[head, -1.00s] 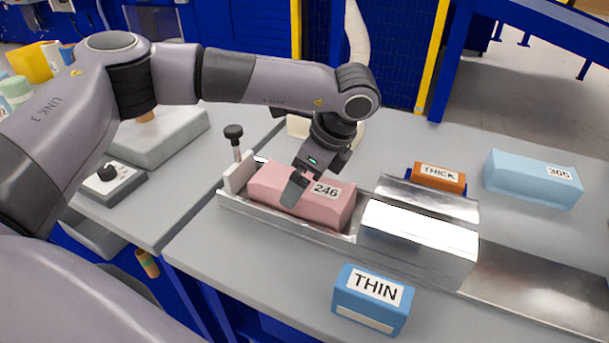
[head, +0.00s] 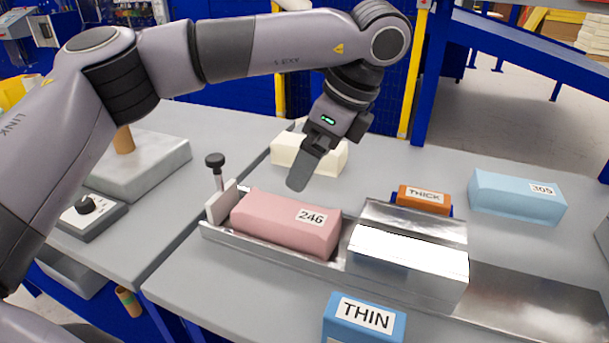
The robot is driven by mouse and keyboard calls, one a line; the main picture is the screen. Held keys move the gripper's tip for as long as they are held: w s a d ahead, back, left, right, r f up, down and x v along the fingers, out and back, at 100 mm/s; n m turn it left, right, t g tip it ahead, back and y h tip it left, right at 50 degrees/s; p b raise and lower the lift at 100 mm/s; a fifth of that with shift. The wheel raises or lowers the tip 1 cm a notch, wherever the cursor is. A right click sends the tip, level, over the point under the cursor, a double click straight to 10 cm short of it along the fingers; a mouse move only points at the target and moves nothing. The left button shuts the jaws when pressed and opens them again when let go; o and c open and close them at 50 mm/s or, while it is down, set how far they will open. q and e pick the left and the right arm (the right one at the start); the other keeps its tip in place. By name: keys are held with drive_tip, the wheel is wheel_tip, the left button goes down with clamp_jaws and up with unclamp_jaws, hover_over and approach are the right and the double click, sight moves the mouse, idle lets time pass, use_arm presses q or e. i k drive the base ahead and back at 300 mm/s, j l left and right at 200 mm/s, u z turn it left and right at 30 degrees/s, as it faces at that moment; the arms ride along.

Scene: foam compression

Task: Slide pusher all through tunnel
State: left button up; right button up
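The pusher (head: 220,200) is a pale upright plate with a black-knobbed rod, at the left end of the metal trough (head: 335,263). A pink foam block (head: 275,222) labelled 246 lies in the trough, between the pusher and the shiny metal tunnel (head: 410,258). It looks close against the pusher. My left gripper (head: 299,183) hangs above and behind the pink block, clear of it, with nothing seen in it. Its fingers overlap from this side, so the gap between them is hidden. My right gripper is out of view.
A blue THIN block (head: 363,321) stands in front of the tunnel and an orange THICK block (head: 424,199) behind it. A light blue block (head: 515,197) labelled 305 lies at back right. A cream block (head: 325,160) lies behind my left gripper. The trough right of the tunnel (head: 530,300) is empty.

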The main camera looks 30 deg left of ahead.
sight(222, 203)
drive_tip(key=k, duration=1)
